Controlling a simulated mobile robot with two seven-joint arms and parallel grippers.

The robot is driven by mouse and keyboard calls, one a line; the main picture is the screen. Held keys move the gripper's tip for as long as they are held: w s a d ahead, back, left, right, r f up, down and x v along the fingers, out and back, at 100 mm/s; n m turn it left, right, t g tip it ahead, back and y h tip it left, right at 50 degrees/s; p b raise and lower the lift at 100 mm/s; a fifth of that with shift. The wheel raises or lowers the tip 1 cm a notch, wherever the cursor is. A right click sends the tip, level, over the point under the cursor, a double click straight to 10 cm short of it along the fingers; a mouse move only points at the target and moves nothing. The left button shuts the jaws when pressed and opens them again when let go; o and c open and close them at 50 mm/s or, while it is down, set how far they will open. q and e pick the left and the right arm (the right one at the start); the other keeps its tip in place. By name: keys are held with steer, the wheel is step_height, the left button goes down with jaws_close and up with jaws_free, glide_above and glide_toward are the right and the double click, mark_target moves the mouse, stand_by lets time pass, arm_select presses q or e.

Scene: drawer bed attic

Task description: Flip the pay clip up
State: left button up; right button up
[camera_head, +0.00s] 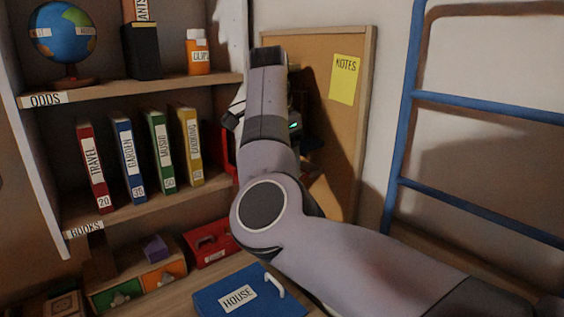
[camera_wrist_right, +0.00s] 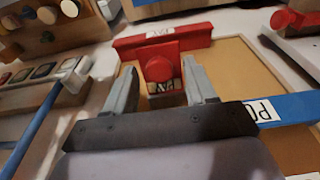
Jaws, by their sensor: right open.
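The red pay clip (camera_wrist_right: 160,40) shows in the right wrist view as a wide red bar with a small white label, upside down in the picture. A red flap with a round knob (camera_wrist_right: 159,69) projects from its middle. My right gripper (camera_wrist_right: 158,78) is open, with one grey finger on each side of this flap. I cannot tell whether the fingers touch it. A white lettered label shows just below the knob, between the fingers. In the head view my right arm hides its gripper and most of the area around it. My left gripper is not in view.
A blue labelled bar (camera_wrist_right: 270,109) lies close to the right finger, over a tan board (camera_wrist_right: 232,70). The head view shows a cork board (camera_head: 343,130) with a yellow note (camera_head: 345,79), shelves with books (camera_head: 125,160), a blue house box (camera_head: 225,295) and a blue ladder (camera_head: 480,102).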

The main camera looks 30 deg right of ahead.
steer(key=shift+a+r, duration=0.2)
steer(key=shift+r, duration=1)
steer(key=shift+a+r, duration=0.15)
steer(key=shift+r, duration=1)
steer(key=shift+a+r, duration=0.2)
steer(key=shift+r, duration=1)
steer(key=shift+a, duration=0.1)
